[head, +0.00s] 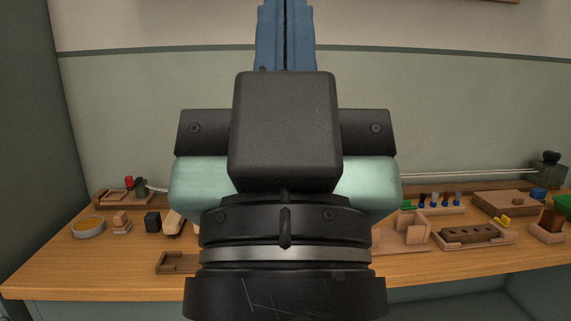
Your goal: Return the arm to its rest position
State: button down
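My gripper (286,12) fills the middle of the head view, pointing up in front of the wall. Its black and pale green body is close to the camera. Its two blue fingers stand side by side with only a thin dark line between them, so it looks shut. I see nothing held between them, but the tips reach the top edge of the picture. The gripper is apart from the things on the workbench (100,270) and hides the bench's middle.
On the left of the bench are a round dish (89,227), a black block (152,221) and a wooden tray (178,262). On the right are a brown block with holes (470,234), a rack with blue pieces (436,207) and a green bin (564,204). The front left edge is clear.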

notch_tip(320, 180, up, 23)
jog(key=p, duration=2.1)
jog(key=shift+r, duration=0.2)
